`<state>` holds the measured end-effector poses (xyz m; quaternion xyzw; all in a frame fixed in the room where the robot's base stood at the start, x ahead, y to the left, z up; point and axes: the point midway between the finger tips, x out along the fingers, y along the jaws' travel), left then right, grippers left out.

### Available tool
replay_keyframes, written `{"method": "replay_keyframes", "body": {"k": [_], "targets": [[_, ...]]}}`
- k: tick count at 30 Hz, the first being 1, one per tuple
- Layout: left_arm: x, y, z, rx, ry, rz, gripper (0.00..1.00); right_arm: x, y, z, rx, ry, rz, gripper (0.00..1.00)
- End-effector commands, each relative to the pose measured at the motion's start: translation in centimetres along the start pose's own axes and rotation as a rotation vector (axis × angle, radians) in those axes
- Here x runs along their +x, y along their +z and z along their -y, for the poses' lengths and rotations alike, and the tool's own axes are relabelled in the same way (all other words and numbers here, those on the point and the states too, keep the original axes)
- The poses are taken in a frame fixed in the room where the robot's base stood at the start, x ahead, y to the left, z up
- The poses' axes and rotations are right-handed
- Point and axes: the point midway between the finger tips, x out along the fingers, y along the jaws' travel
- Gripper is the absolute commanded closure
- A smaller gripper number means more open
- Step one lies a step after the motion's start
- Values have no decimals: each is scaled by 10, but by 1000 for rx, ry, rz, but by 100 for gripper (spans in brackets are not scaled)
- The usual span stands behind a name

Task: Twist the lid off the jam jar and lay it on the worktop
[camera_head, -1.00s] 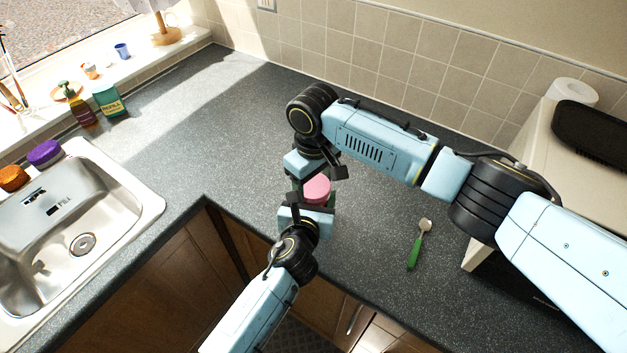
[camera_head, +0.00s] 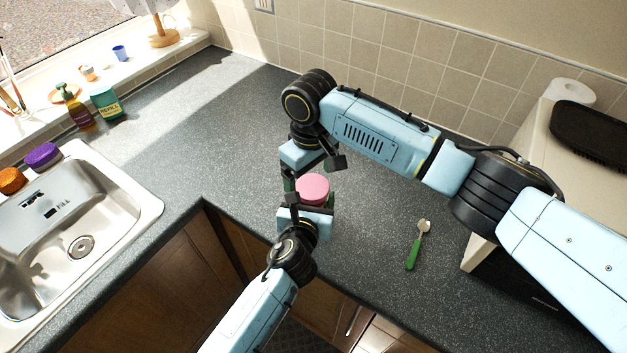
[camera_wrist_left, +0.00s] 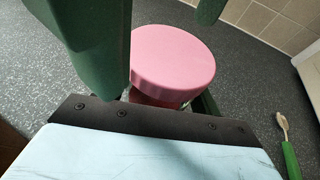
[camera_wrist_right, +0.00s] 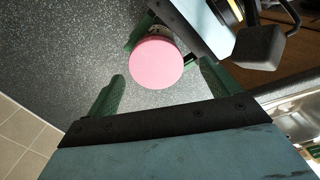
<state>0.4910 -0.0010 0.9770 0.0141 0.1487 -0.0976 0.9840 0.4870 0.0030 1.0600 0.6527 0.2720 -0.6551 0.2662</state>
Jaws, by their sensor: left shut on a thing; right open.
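The jam jar stands on the grey worktop (camera_head: 380,210) near its front edge, its pink lid (camera_head: 314,188) on top. In the left wrist view the lid (camera_wrist_left: 173,62) hides most of the jar (camera_wrist_left: 150,99), whose dark red side shows just below it. My left gripper (camera_head: 308,208) is shut on the jar from the front, below the lid. My right gripper (camera_head: 300,180) is open just behind the jar. In the right wrist view its two green fingers (camera_wrist_right: 160,90) stand apart, with the lid (camera_wrist_right: 155,63) beyond their tips.
A green-handled spoon (camera_head: 418,245) lies to the right of the jar. A sink (camera_head: 80,225) with orange and purple sponge-like items is at the left. A microwave-like white box (camera_head: 535,150) stands at the right.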

Motion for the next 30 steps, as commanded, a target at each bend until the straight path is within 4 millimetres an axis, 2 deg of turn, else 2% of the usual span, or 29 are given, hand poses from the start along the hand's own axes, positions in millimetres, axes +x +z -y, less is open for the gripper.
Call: {"method": "replay_keyframes", "body": {"k": [3,6,11,14,24,30], "targets": [[0,-3,-2,2,4,-7,99,-13,0,0,0,2,-2,13],[0,-3,-2,3,4,-6,99,-16,0,-2,4,4,-1,16],[0,-3,-2,3,4,-6,99,-19,0,-3,69,7,-3,16],[-1,-3,-2,3,4,-5,99,-23,-1,-4,179,9,-5,16],[-1,-2,-1,3,4,-5,99,-41,0,-4,717,8,-7,16],[-1,-2,-1,3,3,-4,99,-47,0,-4,917,7,-5,16]]}}
